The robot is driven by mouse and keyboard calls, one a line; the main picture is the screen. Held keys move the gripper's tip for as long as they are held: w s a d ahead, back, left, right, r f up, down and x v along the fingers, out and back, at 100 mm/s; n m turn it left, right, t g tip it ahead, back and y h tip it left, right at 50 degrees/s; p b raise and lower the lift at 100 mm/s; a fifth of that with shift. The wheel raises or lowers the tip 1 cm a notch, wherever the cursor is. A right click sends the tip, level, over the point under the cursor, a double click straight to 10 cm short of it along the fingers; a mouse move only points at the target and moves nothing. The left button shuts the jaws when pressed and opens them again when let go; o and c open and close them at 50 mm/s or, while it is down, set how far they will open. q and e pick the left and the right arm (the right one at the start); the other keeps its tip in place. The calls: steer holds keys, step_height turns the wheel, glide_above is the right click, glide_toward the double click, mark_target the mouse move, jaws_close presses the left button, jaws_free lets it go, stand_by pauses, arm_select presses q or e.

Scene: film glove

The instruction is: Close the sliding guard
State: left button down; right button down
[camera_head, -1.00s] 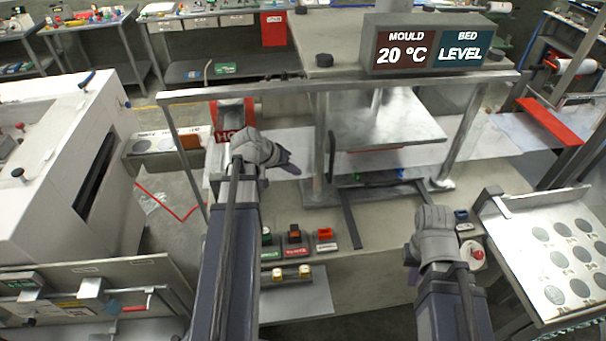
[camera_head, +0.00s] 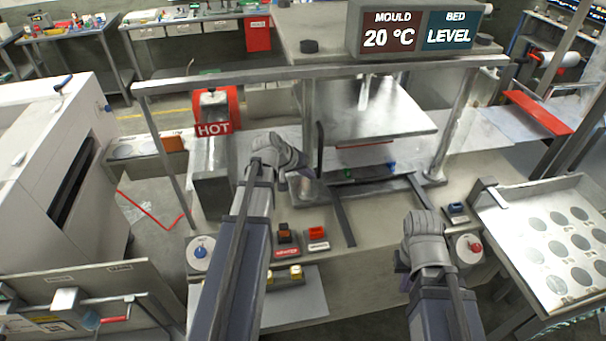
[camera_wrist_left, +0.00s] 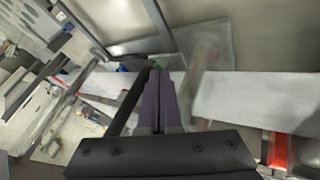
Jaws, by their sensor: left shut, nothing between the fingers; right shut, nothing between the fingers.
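The guard's metal frame (camera_head: 300,75) spans the front of the press, with a post at each side. A dark upright bar (camera_head: 320,150), which looks like the sliding guard's handle, stands near the middle of the frame. Any clear panel is hard to make out. My left gripper (camera_head: 306,172) is shut and empty, just left of the bar's lower part; I cannot tell whether they touch. In the left wrist view its fingers (camera_wrist_left: 160,80) are together beside a long dark bar (camera_wrist_left: 130,105). My right gripper (camera_head: 402,284) is shut and empty, low at the bench front.
The press plate (camera_head: 375,115) hangs behind the frame. A red "HOT" unit (camera_head: 213,128) stands at left. Push buttons (camera_head: 317,234) line the bench front, with a blue knob (camera_head: 200,252) left and a red one (camera_head: 474,247) right. A tray of discs (camera_head: 550,245) is at right.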

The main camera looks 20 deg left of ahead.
arm_select(q)
steer(key=shift+d, duration=0.1)
steer(key=w+d, duration=1.3)
steer(key=d, duration=0.5)
steer(key=w+d, duration=1.3)
steer(key=d, duration=0.5)
steer(key=shift+w+d, duration=0.25)
arm_select(e)
steer(key=shift+a, duration=0.1)
arm_select(q)
steer(key=shift+d+r, duration=0.1)
steer(key=shift+r, duration=0.05)
